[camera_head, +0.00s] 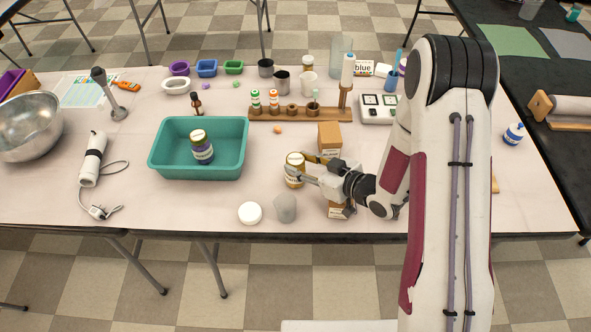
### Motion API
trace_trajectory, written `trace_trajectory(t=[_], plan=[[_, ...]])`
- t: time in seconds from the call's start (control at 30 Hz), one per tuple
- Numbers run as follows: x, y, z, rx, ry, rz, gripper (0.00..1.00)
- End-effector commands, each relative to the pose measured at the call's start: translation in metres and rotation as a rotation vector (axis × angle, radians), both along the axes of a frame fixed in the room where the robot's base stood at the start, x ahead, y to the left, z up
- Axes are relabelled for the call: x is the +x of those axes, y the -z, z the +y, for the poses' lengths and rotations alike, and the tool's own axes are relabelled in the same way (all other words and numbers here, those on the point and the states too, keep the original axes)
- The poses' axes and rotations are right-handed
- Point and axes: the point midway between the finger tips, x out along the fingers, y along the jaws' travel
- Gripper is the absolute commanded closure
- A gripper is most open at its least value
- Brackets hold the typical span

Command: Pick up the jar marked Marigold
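A small jar with a golden lid, amber-yellow sides and a white label (294,170) is upright near the front middle of the table. Its label is too small to read. My gripper (300,168) reaches it from the right, with its fingers around the jar's right side. I cannot tell whether they press on it or whether the jar is off the table. A second jar, with a golden lid and dark purple contents (202,149), stands in the teal tub (171,169); its label is unreadable too.
Brown cartons (329,137) stand close behind and below my gripper. A white round lid (250,213) and a grey cup (286,207) are in front of the jar. A wooden rack with bottles (322,115) is behind. The table between tub and jar is mostly clear.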

Motion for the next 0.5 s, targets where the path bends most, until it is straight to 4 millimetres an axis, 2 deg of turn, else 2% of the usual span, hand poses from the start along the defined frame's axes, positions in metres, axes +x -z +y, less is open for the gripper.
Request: trace_trajectory(t=[0.03,0.1,0.5], plan=[[0.0000,-0.0001,0.0000,0.000,0.000,0.000,0.82],[0.0000,-0.0001,0.0000,0.000,0.000,0.000,0.96],[0.0005,-0.0024,0.0001,0.001,0.000,-0.002,0.96]])
